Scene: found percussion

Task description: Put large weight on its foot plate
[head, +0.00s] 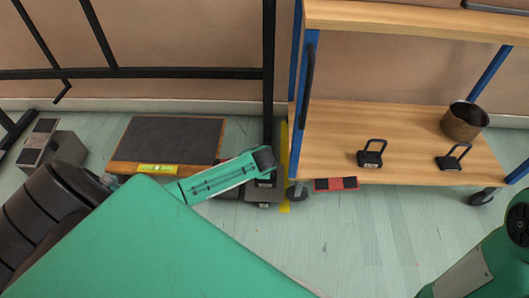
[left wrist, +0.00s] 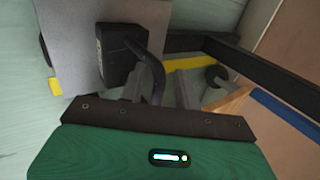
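A black block-shaped weight with a curved dark handle (left wrist: 118,55) shows in the left wrist view, over a flat grey plate (left wrist: 72,25). It appears to rest on the plate, but the contact is hidden. My left gripper (left wrist: 160,88) is open, its two grey fingers apart on either side of the handle's lower part. In the head view my left gripper (head: 264,160) is low beside the black upright, above the grey foot plate (head: 262,195), and mostly hides the weight. My right gripper is out of view.
A wooden cart (head: 400,120) stands at right, with two black handled weights (head: 370,158) (head: 448,163) and a brown pot (head: 465,121) on its lower shelf. A red block (head: 336,184) lies beneath its edge. A dark-topped board (head: 165,140) lies at left.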

